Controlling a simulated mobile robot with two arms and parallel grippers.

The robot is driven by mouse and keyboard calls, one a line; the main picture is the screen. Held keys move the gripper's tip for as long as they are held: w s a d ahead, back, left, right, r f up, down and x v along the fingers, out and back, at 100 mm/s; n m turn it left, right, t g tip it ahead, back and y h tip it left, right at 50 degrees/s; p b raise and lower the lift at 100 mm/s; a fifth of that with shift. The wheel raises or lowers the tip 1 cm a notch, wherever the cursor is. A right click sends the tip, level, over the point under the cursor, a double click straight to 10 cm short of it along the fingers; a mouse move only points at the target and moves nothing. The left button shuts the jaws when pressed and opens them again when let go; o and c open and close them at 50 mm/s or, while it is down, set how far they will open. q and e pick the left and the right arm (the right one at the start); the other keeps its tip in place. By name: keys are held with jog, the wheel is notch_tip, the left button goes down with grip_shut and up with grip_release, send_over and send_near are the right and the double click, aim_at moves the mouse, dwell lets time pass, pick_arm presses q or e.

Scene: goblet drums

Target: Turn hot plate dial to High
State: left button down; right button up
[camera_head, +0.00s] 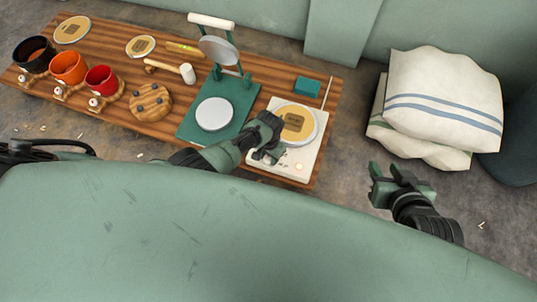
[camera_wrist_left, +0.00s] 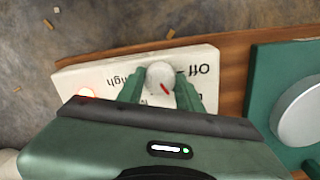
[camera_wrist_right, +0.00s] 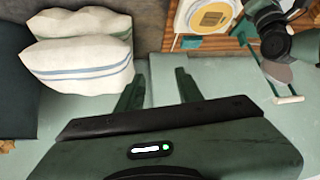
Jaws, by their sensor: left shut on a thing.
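The white hot plate (camera_head: 306,160) sits at the right end of the wooden table, with a round plate bearing a tan disc (camera_head: 296,123) on top. In the left wrist view, the hot plate's front panel (camera_wrist_left: 72,77) reads "Off" at the right and "High" at the left, both upside down. Its pale round dial (camera_wrist_left: 160,73) has a red mark slanting toward the picture's bottom. My left gripper (camera_head: 268,152) is shut on the dial, a finger on each side. My right gripper (camera_head: 388,172) is open and empty, right of the table.
A green press (camera_head: 187,122) with a round white plate stands left of the hot plate. A teal block (camera_head: 306,86) lies behind it. Cups, a knobbed wooden disc (camera_head: 150,102) and other discs fill the table (camera_head: 131,126). White sacks (camera_head: 440,95) lie at the right.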

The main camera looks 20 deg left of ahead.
pick_arm(q)
jog(key=m, duration=0.5)
jog(key=shift+m+p, duration=0.3)
jog(key=m, duration=0.2)
jog(key=shift+m, duration=0.4)
pick_arm(e)
jog(key=s+d+f+g, duration=0.1)
jog(key=s+f+g, duration=0.1)
jog(key=s, duration=0.2)
pick_arm(q)
jog(key=m, duration=0.3)
jog(key=shift+m, duration=0.3)
jog(key=m, duration=0.3)
jog(key=shift+m, duration=0.3)
jog(key=m, duration=0.2)
jog(key=shift+m, duration=0.3)
jog(key=m, duration=0.2)
jog(key=shift+m+b, duration=0.3)
jog(key=shift+b, duration=0.05)
jog(key=shift+m, duration=1.4)
pick_arm(e)
jog(key=w+a+r+t, duration=0.1)
jog(key=w+r+t, duration=0.2)
jog(key=w, duration=0.2)
jog(key=shift+w+a, duration=0.25)
jog(key=shift+a, duration=0.05)
jog(key=shift+r, duration=0.1)
